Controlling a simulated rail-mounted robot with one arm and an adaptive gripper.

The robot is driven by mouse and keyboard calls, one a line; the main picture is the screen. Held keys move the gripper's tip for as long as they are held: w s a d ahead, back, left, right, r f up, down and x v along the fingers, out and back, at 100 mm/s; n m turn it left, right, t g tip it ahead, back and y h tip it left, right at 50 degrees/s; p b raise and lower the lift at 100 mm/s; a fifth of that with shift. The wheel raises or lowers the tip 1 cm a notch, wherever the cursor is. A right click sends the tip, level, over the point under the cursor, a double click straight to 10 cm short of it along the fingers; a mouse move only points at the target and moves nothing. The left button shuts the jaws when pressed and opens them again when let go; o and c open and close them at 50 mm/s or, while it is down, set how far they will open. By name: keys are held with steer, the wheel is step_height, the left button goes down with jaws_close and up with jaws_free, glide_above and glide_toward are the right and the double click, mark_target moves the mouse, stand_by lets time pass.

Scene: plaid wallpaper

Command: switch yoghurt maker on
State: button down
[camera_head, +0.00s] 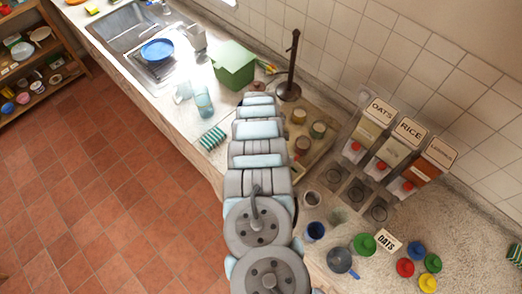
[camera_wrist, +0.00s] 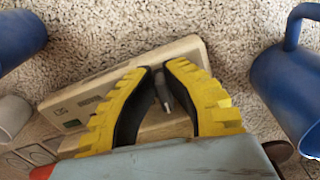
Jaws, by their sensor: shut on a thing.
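No thing in either view is clearly marked as a yoghurt maker. In the wrist view, a pale wooden box-like thing (camera_wrist: 105,83) with a small dark panel (camera_wrist: 72,124) on its face lies behind my fingers; I cannot tell if it is the yoghurt maker. My gripper (camera_wrist: 160,75) has its yellow and black fingers close together over it, shut on a small grey metal part (camera_wrist: 163,95). Whether that part belongs to the wooden thing is unclear. In the head view my arm hides the gripper and the thing it holds.
In the wrist view a blue mug (camera_wrist: 290,95) stands close on the right and another blue vessel (camera_wrist: 18,40) at upper left. In the head view, dispensers (camera_head: 405,143) stand by the wall, a green box (camera_head: 235,65) beyond my arm, coloured lids (camera_head: 405,267) at lower right.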

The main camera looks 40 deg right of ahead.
steer(key=m+b, duration=0.3)
steer(key=shift+w+f+m, duration=0.3)
steer(key=shift+w, duration=0.05)
steer(key=shift+w+d+r+m+b, duration=0.1)
steer(key=shift+m+b, duration=0.65)
steer(key=shift+m, duration=0.15)
steer(key=shift+w+d+r+m+b, duration=0.1)
steer(key=shift+m+b, duration=0.65)
steer(key=shift+m, duration=0.15)
steer(key=c, duration=1.1)
jaws_free()
steer(key=shift+s, duration=0.1)
steer(key=shift+r, duration=0.1)
step_height(320, 180, up, 12)
